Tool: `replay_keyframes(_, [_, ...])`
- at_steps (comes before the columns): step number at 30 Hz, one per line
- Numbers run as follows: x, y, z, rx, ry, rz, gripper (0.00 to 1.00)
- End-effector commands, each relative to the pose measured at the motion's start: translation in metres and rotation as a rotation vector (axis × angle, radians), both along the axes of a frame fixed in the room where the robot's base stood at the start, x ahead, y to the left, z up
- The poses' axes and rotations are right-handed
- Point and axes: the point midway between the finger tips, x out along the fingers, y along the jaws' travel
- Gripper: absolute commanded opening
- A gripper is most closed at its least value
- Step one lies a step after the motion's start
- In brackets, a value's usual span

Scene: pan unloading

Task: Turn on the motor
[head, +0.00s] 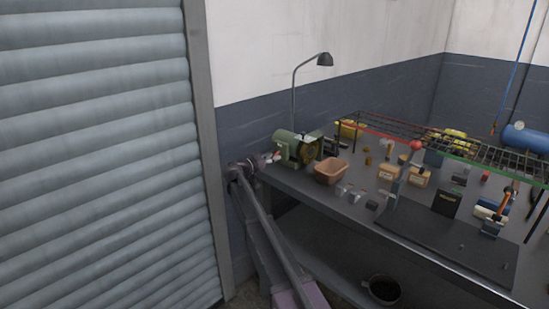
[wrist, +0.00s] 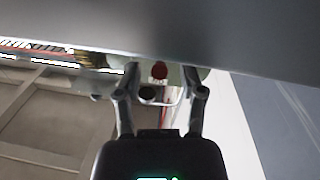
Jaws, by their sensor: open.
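A green motor (head: 297,148) stands at the left end of the workbench in the head view. My gripper (head: 268,160) is beside its left end, and my arm reaches up to it from below. In the wrist view my gripper (wrist: 161,88) is open and empty. A round dark red button or knob (wrist: 159,72) shows between its two fingers, with pale green motor casing (wrist: 190,76) behind it. The upper part of the wrist view is covered by a large grey surface. I cannot tell whether a finger touches the motor.
A brown-orange bin (head: 331,171) stands right of the motor, and a lamp (head: 324,60) rises behind it. Tools and small boxes cover the workbench (head: 310,191). A wire rack (head: 440,143) runs along its back. A grey roller shutter (head: 95,150) is at the left.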

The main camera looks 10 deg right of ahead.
Motion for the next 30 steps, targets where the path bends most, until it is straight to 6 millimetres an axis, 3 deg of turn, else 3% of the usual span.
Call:
replay_keyframes(6, [0.0063, -0.0104, 0.0000, 0.000, 0.000, 0.000, 0.52])
replay_keyframes(15, [0.0064, -0.0108, 0.0000, 0.000, 0.000, 0.001, 0.52])
replay_keyframes(16, [0.0065, -0.0107, 0.0000, 0.000, 0.000, 0.001, 0.49])
replay_keyframes(21, [0.0064, -0.0105, 0.0000, 0.000, 0.000, 0.001, 0.00])
replay_keyframes(30, [0.0065, -0.0105, 0.0007, 0.003, 0.002, 0.000, 0.00])
